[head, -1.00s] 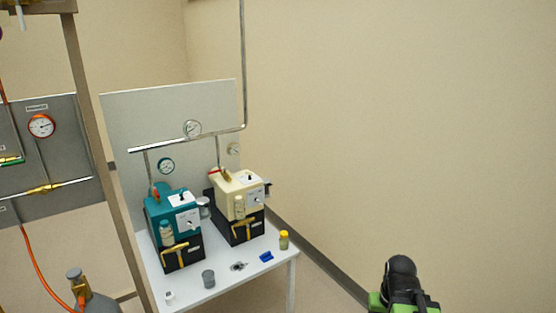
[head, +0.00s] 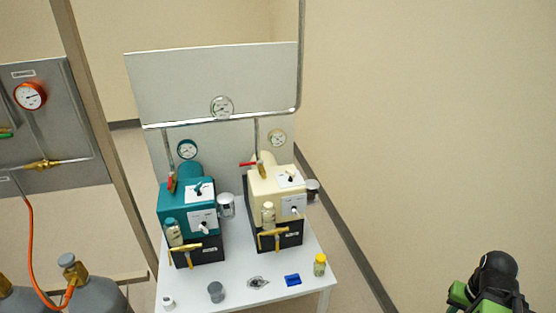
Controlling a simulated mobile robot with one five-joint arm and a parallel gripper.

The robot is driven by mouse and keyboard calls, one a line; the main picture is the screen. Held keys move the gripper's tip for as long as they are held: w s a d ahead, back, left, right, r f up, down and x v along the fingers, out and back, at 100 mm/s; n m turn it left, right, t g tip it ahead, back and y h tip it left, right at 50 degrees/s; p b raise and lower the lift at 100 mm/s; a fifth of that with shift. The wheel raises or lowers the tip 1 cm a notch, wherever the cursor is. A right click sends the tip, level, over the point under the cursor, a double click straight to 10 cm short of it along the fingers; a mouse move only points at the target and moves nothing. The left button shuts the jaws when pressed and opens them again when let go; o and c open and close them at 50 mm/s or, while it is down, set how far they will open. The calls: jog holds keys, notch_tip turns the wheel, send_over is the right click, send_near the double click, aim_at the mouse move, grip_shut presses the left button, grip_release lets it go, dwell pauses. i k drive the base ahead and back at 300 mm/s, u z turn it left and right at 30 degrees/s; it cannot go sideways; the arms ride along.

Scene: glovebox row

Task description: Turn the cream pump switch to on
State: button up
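The cream pump (head: 268,187) stands on the right half of a white table, on a black base (head: 289,241). A white plate with a small dark switch (head: 291,178) is on its top face, and a second white plate with a light knob (head: 295,208) is on its front. I cannot read the labels, so which one is the pump switch and how it is set is unclear. My arm (head: 490,285), black and green, shows at the lower right, well apart from the pump. My gripper's fingertips are not in the picture.
A teal pump (head: 188,208) stands left of the cream one. The white table (head: 318,278) also holds a yellow-capped vial (head: 320,264), a blue item (head: 292,280) and a grey cup (head: 216,291). Grey cylinders (head: 90,292) stand at left. Floor right of the table is clear.

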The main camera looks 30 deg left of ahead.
aim_at(288, 172)
jog(key=u, duration=0.8)
jog(key=i, duration=1.25)
jog(key=u, duration=0.8)
